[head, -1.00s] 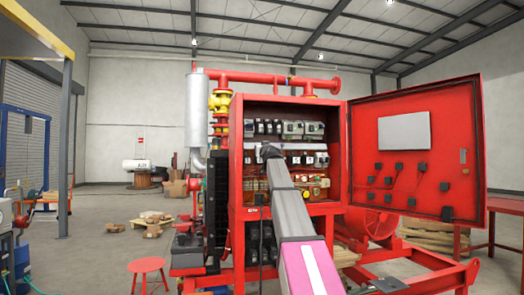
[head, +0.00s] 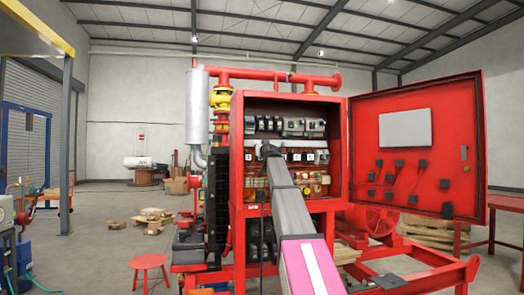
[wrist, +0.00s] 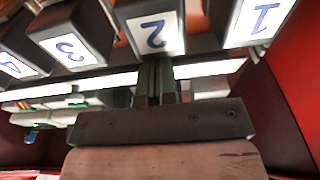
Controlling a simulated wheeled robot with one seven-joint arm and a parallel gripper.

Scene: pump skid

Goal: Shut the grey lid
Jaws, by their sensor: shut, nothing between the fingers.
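Several dark grey boxes with white number labels hang in a row at the top of the wrist view: the box marked 2 (wrist: 152,27), the box marked 3 (wrist: 72,42) and the box marked 1 (wrist: 254,22) among them. The labels appear upside down there. I cannot tell which part is the grey lid. My gripper (wrist: 156,68) is shut and empty, its fingertips close to the box marked 2; I cannot tell if they touch. In the head view my gripper (head: 268,150) reaches into the red cabinet (head: 236,150), and my arm hides part of the row.
The cabinet's red door (head: 445,130) stands wide open on the right. In the wrist view a red cabinet wall (wrist: 285,115) is close on the right. A red stool (head: 149,262) stands on the floor at the left.

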